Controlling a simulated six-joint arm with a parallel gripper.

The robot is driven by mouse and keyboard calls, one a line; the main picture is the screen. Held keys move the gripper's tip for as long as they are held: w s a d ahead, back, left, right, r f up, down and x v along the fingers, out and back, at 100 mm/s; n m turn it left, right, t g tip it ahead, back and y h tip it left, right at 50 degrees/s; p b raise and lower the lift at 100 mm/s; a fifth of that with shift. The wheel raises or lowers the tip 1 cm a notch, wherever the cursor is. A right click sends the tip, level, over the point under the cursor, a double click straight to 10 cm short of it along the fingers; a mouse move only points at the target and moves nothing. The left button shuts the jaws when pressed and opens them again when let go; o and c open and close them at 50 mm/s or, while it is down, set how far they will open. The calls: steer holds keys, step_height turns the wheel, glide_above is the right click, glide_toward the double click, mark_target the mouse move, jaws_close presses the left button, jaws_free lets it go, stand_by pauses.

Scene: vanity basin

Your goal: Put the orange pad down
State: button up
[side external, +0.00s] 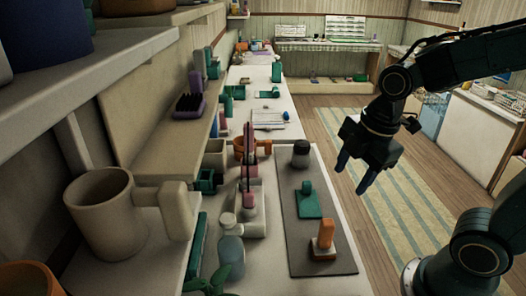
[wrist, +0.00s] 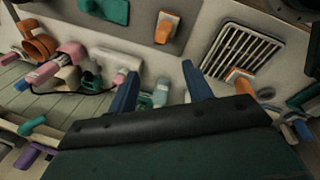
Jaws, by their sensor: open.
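The orange pad (side external: 323,240), a small block with an upright grip, stands on a dark grey mat (side external: 325,262) at the near end of the counter. It also shows in the wrist view (wrist: 166,27), at the top middle on the mat. A teal pad (side external: 308,202) stands farther back on the same mat. My gripper (side external: 355,175) is open and empty, raised to the right of the counter edge and apart from the orange pad. Its two blue fingers (wrist: 160,72) point up the wrist view with a gap between them.
A dark-lidded jar (side external: 300,154) stands at the mat's far end. A pale bottle (side external: 231,248) and an orange mug (side external: 250,148) stand left of the mat. A slotted grate (wrist: 243,52) lies right of the orange pad in the wrist view. The mat has bare room around the pads.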

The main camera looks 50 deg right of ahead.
steer(key=s+r+m+t, duration=0.3)
steer(key=s+r+m, duration=0.3)
steer(key=m, duration=0.8)
steer(key=shift+s+r, duration=0.15)
steer(key=shift+s, duration=0.15)
steer(key=shift+o, duration=0.5)
steer(key=shift+a, duration=0.1)
steer(key=shift+w+m, duration=0.1)
steer(key=shift+m, duration=0.2)
steer(key=m+g, duration=0.6)
steer(key=m, duration=0.3)
glide_above(328, 222)
step_height(328, 222, down, 12)
steer(key=shift+r, duration=0.1)
steer(key=shift+f, duration=4.3)
